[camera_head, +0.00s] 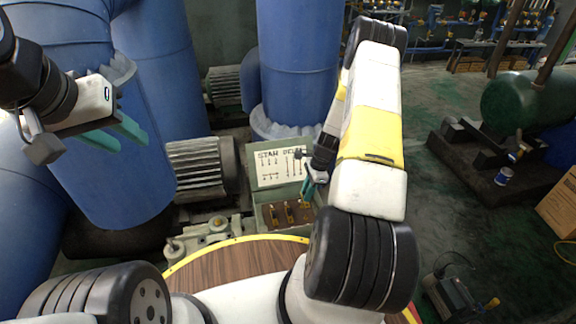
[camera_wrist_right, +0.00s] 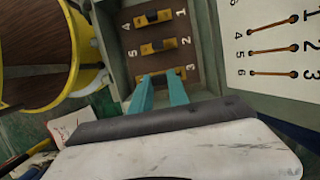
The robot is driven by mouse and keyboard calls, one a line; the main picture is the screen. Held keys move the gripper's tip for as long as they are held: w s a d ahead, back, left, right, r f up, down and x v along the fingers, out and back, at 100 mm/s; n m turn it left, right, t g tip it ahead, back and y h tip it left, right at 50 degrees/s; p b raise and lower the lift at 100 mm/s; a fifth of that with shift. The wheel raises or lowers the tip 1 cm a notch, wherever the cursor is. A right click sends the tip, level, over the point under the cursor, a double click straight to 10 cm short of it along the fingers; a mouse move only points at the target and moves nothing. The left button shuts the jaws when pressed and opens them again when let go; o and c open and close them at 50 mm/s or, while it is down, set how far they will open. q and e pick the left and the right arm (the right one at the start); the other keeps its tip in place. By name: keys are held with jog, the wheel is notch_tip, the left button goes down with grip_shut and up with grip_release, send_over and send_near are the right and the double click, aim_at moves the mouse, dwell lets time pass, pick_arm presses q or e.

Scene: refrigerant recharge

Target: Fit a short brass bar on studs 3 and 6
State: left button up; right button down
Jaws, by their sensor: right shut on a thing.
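A terminal box (camera_head: 262,212) holds a brown board (camera_wrist_right: 140,32) with numbered studs. In the right wrist view one short brass bar (camera_wrist_right: 152,18) lies across studs 1 and 4, and another bar (camera_wrist_right: 158,45) across studs 2 and 5. My right gripper (camera_head: 307,190) reaches down into the box; in the right wrist view its teal fingers (camera_wrist_right: 162,80) are shut on a third brass bar (camera_wrist_right: 185,73) in the row of stud 3. The fingers hide part of this bar and the number 6, so its seating is unclear. My left gripper (camera_head: 132,145) is open and empty, raised at the left.
The box's lid (camera_head: 278,165) stands open behind it with a star-delta diagram. Large blue pipes (camera_head: 300,70) and a grey motor (camera_head: 197,170) stand close by. A round wooden tabletop (camera_head: 225,268) with a yellow rim is in front.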

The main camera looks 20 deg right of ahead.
jog(key=shift+w+f, duration=0.25)
jog(key=shift+f, duration=2.35)
jog(key=shift+f, duration=0.1)
jog(key=shift+f, duration=0.3)
jog(key=shift+f, duration=1.1)
jog(key=c, duration=1.2)
grip_release()
jog(key=shift+r, duration=0.1)
jog(key=shift+r, duration=3.45)
